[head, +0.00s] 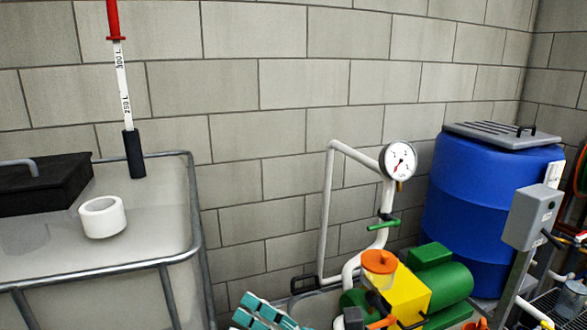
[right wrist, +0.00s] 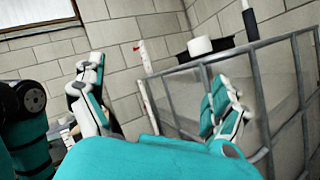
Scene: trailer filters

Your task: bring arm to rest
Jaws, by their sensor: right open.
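My right gripper (right wrist: 155,103) is open in the right wrist view, its two white and teal fingers wide apart with nothing between them. Part of a teal and white gripper (head: 262,313) shows at the bottom edge of the head view; it fits my right one, but most of it is cut off. It is to the right of the caged tank (head: 150,220), apart from it in the picture. My left gripper is not recognisable in either view.
A white roll (head: 102,217) and a black lid (head: 45,185) sit on the tank. A level gauge (head: 123,85) rises behind. White pipes with a pressure gauge (head: 398,161), a green and yellow pump (head: 420,285), a blue barrel (head: 475,205) and a grey box (head: 533,217) crowd the right.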

